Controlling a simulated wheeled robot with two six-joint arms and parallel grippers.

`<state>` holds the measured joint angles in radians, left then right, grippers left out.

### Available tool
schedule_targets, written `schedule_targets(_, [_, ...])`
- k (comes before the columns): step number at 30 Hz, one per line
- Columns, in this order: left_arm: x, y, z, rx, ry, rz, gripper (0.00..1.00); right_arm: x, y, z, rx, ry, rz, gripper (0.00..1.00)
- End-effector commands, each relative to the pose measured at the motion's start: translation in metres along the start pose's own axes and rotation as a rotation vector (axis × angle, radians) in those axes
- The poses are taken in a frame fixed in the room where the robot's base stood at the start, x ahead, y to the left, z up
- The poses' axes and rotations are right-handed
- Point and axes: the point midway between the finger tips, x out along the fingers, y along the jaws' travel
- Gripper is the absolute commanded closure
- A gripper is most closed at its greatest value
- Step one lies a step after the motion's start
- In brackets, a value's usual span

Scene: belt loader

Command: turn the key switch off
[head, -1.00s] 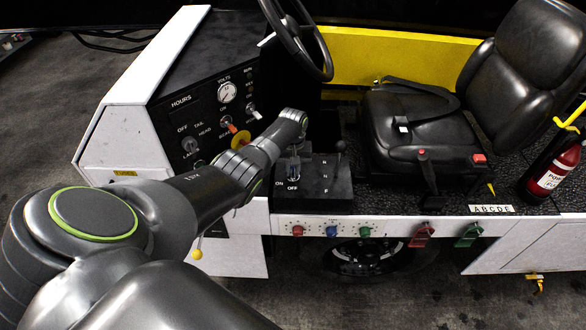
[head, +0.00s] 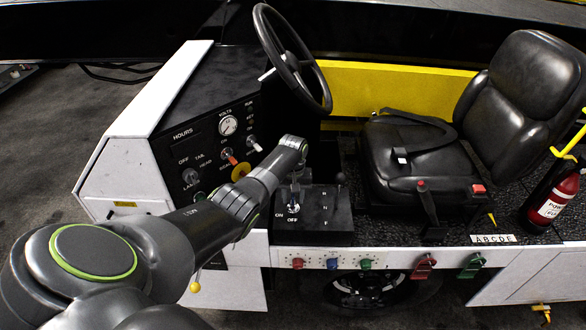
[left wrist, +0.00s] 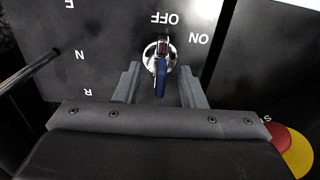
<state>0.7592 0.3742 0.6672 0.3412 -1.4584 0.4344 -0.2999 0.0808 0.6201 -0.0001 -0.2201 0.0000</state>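The key switch (left wrist: 168,47) is on a black panel in the left wrist view, a round silver switch with a blue key (left wrist: 160,80) in it. The labels OFF and ON appear upside down beside it. It also shows small in the head view (head: 293,208), at the front of the black console. My left gripper (left wrist: 160,86) is open, with one finger on each side of the key and a visible gap to each. In the head view my left gripper (head: 294,187) is just above the switch, partly hidden by my wrist. My right gripper is out of view.
A shift panel marked R, N, F (head: 325,208) is right of the switch. The steering wheel (head: 292,60) rises behind, and the black seat (head: 420,150) is to the right. A red and yellow button (left wrist: 290,145) lies near the gripper. Coloured knobs (head: 333,263) line the front edge.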

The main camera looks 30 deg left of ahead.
Motion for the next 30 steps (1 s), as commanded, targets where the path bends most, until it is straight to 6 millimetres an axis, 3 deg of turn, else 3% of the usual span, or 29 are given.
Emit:
schedule_targets(7, [-0.041, 0.000, 0.000, 0.001, 0.004, 0.001, 0.63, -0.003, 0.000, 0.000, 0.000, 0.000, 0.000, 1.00])
schedule_targets(21, [-0.133, 0.000, -0.001, -0.001, 0.004, 0.001, 0.63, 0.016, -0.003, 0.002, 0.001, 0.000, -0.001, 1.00])
schedule_targets(30, [-0.154, 0.000, 0.000, -0.001, 0.001, 0.000, 0.63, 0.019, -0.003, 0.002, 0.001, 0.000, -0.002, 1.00])
